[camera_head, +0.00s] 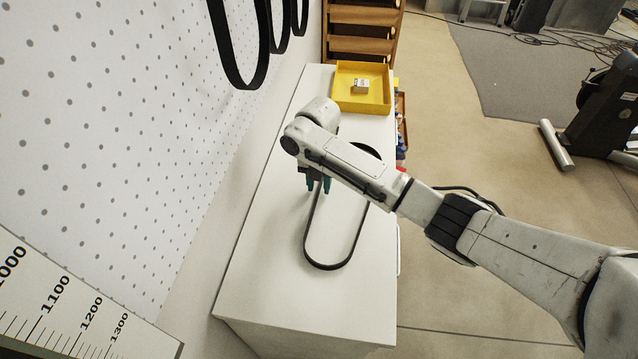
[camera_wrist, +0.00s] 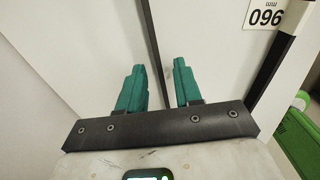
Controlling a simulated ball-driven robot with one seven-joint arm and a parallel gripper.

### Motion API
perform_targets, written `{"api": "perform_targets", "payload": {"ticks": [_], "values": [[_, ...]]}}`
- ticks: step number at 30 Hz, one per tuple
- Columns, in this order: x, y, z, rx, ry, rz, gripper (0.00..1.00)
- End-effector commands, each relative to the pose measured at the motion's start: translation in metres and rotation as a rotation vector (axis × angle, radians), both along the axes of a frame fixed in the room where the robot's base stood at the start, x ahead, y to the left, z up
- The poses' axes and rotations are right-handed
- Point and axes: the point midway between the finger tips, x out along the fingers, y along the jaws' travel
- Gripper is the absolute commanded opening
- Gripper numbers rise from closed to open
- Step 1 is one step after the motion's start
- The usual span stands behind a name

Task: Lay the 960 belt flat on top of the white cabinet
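A black belt (camera_head: 329,267) lies as a long loop on top of the white cabinet (camera_head: 275,285), and its near end rests on the surface. My arm hides part of its left side and middle; its far end shows just beyond the arm. My gripper (camera_head: 318,185) points down over the cabinet top at the loop's left side. A black strip (camera_wrist: 271,68), seemingly the belt, runs right of the fingers, beside an upside-down label (camera_wrist: 265,15) reading 960 mm.
A yellow bin (camera_head: 345,104) holding a small pale box (camera_head: 361,86) stands at the cabinet's far end. Other black belts (camera_head: 236,68) hang on the white pegboard (camera_head: 110,130) at left. A ruler (camera_head: 75,318) is at lower left. The cabinet's near end is clear.

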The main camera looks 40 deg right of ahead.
Motion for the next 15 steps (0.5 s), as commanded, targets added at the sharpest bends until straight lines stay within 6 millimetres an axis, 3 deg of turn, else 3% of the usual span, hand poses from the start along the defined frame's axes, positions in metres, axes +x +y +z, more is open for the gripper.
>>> {"api": "perform_targets", "payload": {"ticks": [15], "values": [[0.001,0.000,0.087,0.000,-0.005,0.001,0.34]]}}
